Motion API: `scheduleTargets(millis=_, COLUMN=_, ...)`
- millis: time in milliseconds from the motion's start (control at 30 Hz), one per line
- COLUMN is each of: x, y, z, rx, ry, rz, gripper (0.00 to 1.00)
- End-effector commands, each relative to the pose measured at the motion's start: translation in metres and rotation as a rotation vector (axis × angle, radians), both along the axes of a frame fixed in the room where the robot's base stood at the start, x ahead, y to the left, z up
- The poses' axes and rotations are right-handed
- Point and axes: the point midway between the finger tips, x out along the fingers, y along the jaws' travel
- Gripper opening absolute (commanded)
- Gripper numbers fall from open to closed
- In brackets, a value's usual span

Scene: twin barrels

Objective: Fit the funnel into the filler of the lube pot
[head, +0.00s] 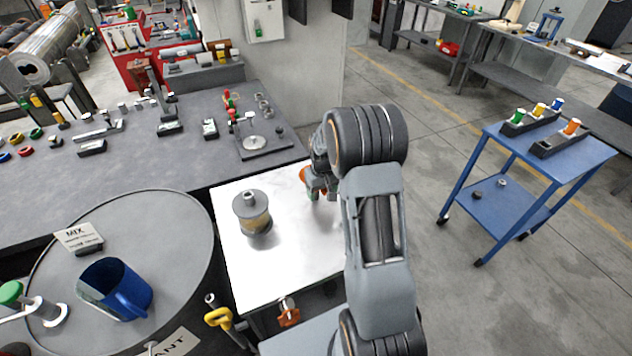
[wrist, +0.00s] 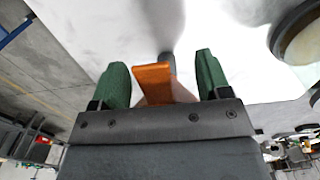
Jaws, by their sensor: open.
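The lube pot (head: 257,224) stands upright on the bright metal top, a grey-lidded pot with an amber body. Its short filler (head: 249,198) rises from the lid. Part of the pot also shows at the upper right of the wrist view (wrist: 300,35). The orange funnel (wrist: 153,80) lies between my two green fingers in the wrist view, with a dark stem-like part beyond it. In the head view a bit of orange (head: 305,174) shows beside my arm. My gripper (wrist: 157,72) is open around the funnel, with gaps on both sides. My arm hides much of it in the head view.
The metal top (head: 235,270) is clear between the pot and my gripper. A drum (head: 190,220) with a blue jug (head: 122,292) stands at left. A dark bench (head: 180,150) with small parts lies behind. A blue cart (head: 575,150) stands at right.

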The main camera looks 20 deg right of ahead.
Motion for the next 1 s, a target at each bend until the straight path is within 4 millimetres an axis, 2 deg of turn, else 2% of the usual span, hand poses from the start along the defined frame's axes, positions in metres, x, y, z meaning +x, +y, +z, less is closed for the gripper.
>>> scheduleTargets(millis=267, x=-0.0001, y=0.0001, z=-0.0029, rx=0.0, ry=0.0, rz=0.0, gripper=0.7)
scheduleTargets(millis=1000, x=0.0, y=0.0, z=-0.0026, rx=0.0, ry=0.0, rz=0.0, gripper=0.01)
